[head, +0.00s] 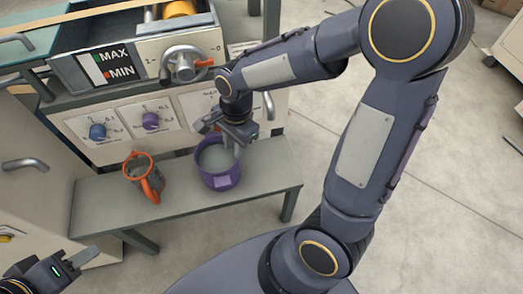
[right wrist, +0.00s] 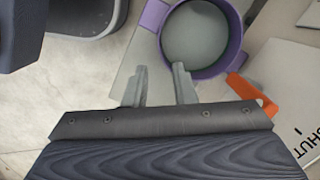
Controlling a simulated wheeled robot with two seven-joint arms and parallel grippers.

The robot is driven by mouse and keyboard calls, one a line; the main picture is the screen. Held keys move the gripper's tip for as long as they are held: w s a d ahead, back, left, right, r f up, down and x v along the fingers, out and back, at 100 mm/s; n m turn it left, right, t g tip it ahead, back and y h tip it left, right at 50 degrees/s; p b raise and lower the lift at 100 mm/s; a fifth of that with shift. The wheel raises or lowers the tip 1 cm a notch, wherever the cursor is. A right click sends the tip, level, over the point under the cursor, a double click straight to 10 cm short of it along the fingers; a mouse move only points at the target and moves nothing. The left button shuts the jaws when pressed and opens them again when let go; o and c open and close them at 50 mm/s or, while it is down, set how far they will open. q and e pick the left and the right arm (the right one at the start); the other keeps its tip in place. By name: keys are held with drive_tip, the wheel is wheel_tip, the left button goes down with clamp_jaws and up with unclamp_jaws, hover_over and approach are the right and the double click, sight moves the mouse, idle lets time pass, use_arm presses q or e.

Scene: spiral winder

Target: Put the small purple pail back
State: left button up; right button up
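The small purple pail (head: 221,180) stands upright on the grey bench below the machine. Its inside is grey. It also shows at the top of the right wrist view (right wrist: 232,60). My right gripper (head: 238,148) points down at the pail's right rim. In the right wrist view its two fingers (right wrist: 160,78) are apart, one overlapping the pail's rim and the other outside it. I cannot tell whether either finger touches the wall. My left gripper (head: 82,257) is low at the left, away from the pail; its finger gap is unclear.
Above are the machine's blue (head: 98,131) and purple (head: 151,120) knobs, a crank wheel (head: 183,64) and a MAX/MIN box (head: 66,77). The bench's right end is clear.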

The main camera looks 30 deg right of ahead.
drive_tip(key=s+d+r+n+t+y, duration=0.1)
drive_tip(key=s+d+r+n+t, duration=0.1)
drive_tip(key=s+r+n, duration=0.2)
drive_tip(key=s+d+r+n+t+y, duration=0.1)
drive_tip(key=s+d+r+n+t, duration=0.1)
drive_tip(key=s+r+n, duration=0.3)
drive_tip(key=s+n+t, duration=0.1)
drive_tip(key=s+n, duration=0.3)
drive_tip(key=s, duration=0.1)
drive_tip(key=shift+d+r+t, duration=0.25)
drive_tip(key=shift+d+t, duration=0.05)
wheel_tip(320, 180, up, 24)
drive_tip(key=p, duration=2.4)
drive_tip(key=shift+r, duration=0.2)
